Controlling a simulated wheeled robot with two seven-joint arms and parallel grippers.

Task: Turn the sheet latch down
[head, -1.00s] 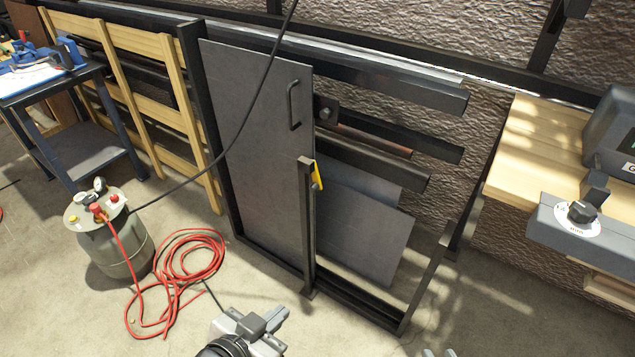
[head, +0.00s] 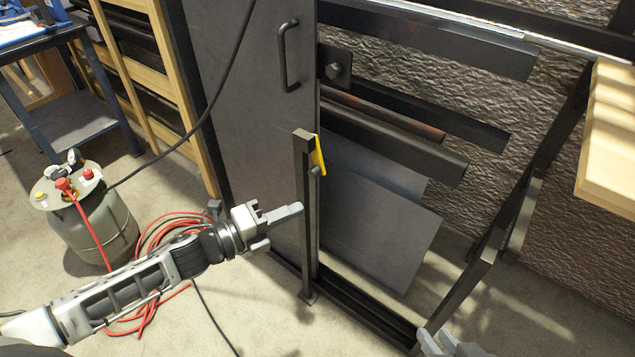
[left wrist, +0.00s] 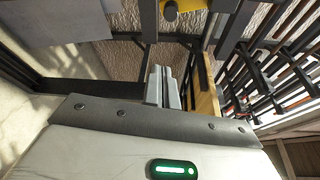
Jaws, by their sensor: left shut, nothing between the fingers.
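The sheet latch (head: 317,156) is a small yellow lever near the top of a dark upright post (head: 306,210). It slants, with its lower end by a grey round pivot on the post's right side. It also shows as a yellow piece (left wrist: 190,5) at the top edge of the left wrist view. My left gripper (head: 298,209) is shut and empty, pointing right toward the post, below the latch. In the left wrist view its fingers (left wrist: 163,84) are together. My right gripper (head: 445,343) shows only partly at the bottom edge, with its fingertips apart.
A grey sheet door with a black handle (head: 286,55) stands behind the post in the dark rack. Another grey sheet (head: 385,225) leans right of it. A gas cylinder (head: 85,220), red hose (head: 165,232) and black cable are left. A wooden bench (head: 610,150) is right.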

